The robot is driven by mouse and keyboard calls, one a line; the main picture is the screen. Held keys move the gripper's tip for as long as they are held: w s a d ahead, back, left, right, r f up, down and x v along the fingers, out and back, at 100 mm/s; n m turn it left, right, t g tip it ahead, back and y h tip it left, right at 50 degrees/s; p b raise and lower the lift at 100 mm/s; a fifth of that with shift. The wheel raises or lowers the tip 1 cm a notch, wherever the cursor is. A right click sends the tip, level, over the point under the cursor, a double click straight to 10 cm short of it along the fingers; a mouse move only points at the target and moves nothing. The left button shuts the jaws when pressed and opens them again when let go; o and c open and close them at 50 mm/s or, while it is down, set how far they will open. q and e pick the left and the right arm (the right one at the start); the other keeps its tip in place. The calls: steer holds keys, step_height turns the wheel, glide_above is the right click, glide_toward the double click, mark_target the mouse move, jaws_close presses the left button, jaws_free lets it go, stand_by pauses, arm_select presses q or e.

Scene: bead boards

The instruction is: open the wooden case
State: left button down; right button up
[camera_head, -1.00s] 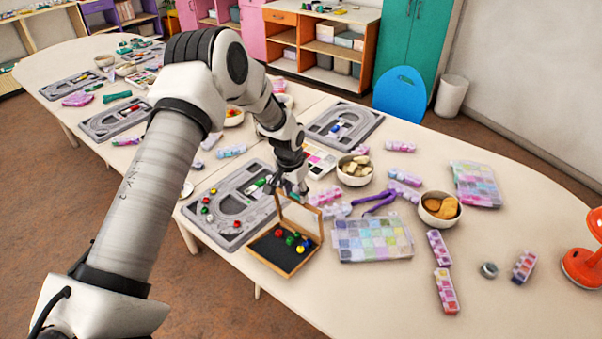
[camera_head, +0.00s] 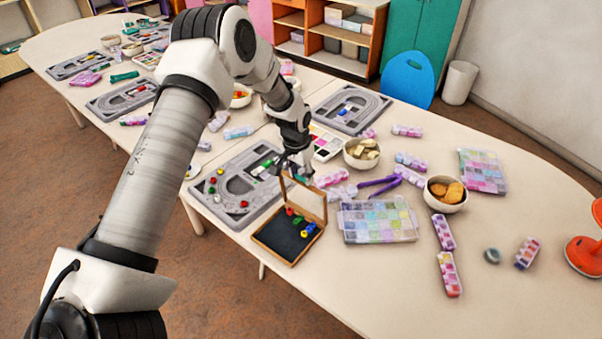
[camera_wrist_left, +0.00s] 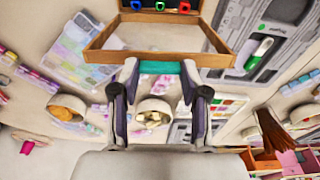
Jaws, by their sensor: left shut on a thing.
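The wooden case (camera_head: 274,241) lies near the front edge of the table, with a dark inside and several red, green, blue and yellow pieces (camera_head: 308,230). Its clear, wood-framed lid (camera_head: 308,199) is raised and stands steeply along the far side. My left gripper (camera_head: 299,172) is at the lid's upper edge. In the left wrist view, the fingers (camera_wrist_left: 160,72) are shut on a teal strip (camera_wrist_left: 161,67) at the edge of the lid frame (camera_wrist_left: 102,38). My right gripper does not show.
A grey bead board (camera_head: 214,212) lies left of the case. A clear compartment box (camera_head: 378,222) lies close on its right, with purple pliers (camera_head: 378,185) behind. Bowls (camera_head: 362,153) and bead boxes stand farther back.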

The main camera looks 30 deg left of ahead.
arm_select(q)
steer(key=shift+w+f, duration=0.1)
steer(key=shift+w, duration=0.05)
steer(key=c, duration=0.6)
jaws_free()
steer(key=shift+o, duration=0.2)
step_height(320, 180, up, 12)
steer(key=s, duration=0.1)
steer(key=shift+s, duration=0.3)
steer(key=shift+f, duration=0.1)
